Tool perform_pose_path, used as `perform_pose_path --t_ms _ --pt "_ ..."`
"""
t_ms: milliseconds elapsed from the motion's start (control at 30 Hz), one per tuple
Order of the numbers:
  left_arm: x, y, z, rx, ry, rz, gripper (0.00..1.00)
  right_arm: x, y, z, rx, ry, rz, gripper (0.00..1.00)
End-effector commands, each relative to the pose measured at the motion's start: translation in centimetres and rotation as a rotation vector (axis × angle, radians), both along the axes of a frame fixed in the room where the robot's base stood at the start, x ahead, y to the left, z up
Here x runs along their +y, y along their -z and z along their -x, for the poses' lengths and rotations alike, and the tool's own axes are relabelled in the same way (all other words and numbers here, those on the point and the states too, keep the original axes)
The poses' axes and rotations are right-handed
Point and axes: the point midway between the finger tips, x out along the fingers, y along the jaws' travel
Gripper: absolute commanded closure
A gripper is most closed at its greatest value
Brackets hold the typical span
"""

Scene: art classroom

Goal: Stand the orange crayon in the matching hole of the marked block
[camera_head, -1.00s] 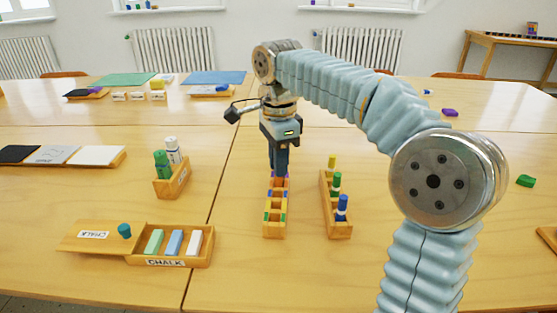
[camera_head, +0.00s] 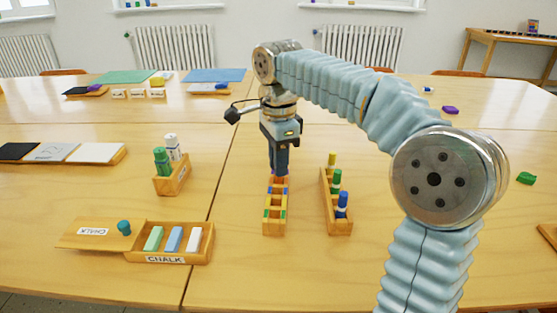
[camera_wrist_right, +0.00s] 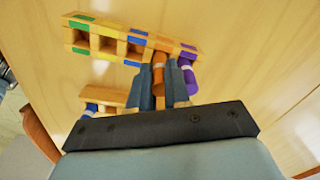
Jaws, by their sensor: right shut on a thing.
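The marked block (camera_head: 274,213) is a narrow wooden holder with coloured marks and open compartments, standing mid-table in the head view. It also shows at the top of the right wrist view (camera_wrist_right: 110,44). My right gripper (camera_head: 281,170) points down at the block's far end. In the right wrist view it (camera_wrist_right: 163,90) is shut on the orange crayon (camera_wrist_right: 159,70). The crayon's end meets the block's outline; I cannot tell how deep it sits in a hole. A purple crayon (camera_wrist_right: 188,76) is beside it at the block's end. My left gripper is not in view.
A second wooden holder (camera_head: 345,230) with yellow, green and blue crayons stands close to the block's right. A holder with glue-like bottles (camera_head: 172,181) and a chalk box (camera_head: 205,256) are at left. The table between the chalk box and block is clear.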

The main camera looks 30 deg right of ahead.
Motion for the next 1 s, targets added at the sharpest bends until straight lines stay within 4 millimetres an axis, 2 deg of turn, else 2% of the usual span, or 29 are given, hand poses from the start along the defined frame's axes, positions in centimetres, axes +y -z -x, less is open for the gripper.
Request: perform_pose_path --t_ms 400,433,600,1000 --pt "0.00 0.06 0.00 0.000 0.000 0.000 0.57 0.00 0.31 0.01 0.001 0.000 0.000 1.00" --pt "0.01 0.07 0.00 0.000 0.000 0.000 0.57 -0.01 0.32 0.01 0.001 0.000 0.000 0.79" --pt "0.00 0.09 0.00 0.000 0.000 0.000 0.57 0.00 0.36 0.01 0.002 0.000 0.001 0.53" --pt "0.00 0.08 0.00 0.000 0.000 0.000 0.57 -0.01 0.32 -0.01 0.000 0.000 0.000 0.53"
